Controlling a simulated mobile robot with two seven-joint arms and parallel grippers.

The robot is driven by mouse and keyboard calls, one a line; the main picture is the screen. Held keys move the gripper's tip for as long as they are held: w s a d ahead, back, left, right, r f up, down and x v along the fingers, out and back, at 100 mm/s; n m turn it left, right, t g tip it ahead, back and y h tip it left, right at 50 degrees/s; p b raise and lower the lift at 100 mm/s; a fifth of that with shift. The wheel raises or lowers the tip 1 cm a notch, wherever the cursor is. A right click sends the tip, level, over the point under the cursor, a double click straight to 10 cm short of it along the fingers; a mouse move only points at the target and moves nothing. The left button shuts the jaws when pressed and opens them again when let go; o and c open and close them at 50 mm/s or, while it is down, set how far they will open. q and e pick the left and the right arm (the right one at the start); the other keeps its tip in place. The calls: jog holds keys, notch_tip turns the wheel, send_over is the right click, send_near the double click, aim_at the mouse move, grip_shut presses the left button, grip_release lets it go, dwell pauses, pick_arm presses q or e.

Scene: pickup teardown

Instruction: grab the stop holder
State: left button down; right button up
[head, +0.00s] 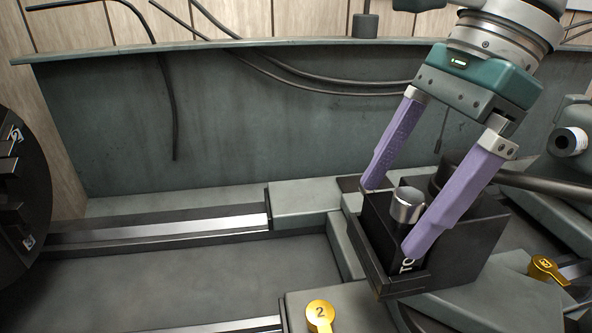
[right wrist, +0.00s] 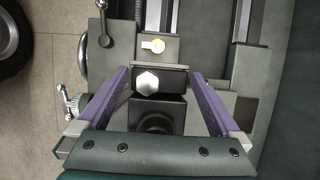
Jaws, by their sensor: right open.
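A black block-like holder (head: 478,258) sits on the lathe carriage at right in the head view. A black upright piece with a silver cap (head: 407,205) and white letters, partly hidden, stands at its near-left side; which part is named stop holder I cannot tell. In the right wrist view the silver hexagonal cap (right wrist: 147,83) lies between the fingers, left of centre. My right gripper (head: 390,217) is open, pointing down, with one purple finger on each side of the capped piece. Contact cannot be told. My left gripper is not in view.
A dark round chuck (head: 25,190) is at far left. A yellow lever marked 2 (head: 320,315) and another yellow lever (head: 547,269) are near the carriage. A grey-green back panel (head: 240,120) stands behind. The lathe bed (head: 170,285) is clear left of the carriage.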

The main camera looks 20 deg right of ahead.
aim_at(383, 217)
jog(key=shift+x, duration=1.55)
jog(key=shift+a+r, duration=0.1)
jog(key=shift+r, duration=0.05)
grip_shut()
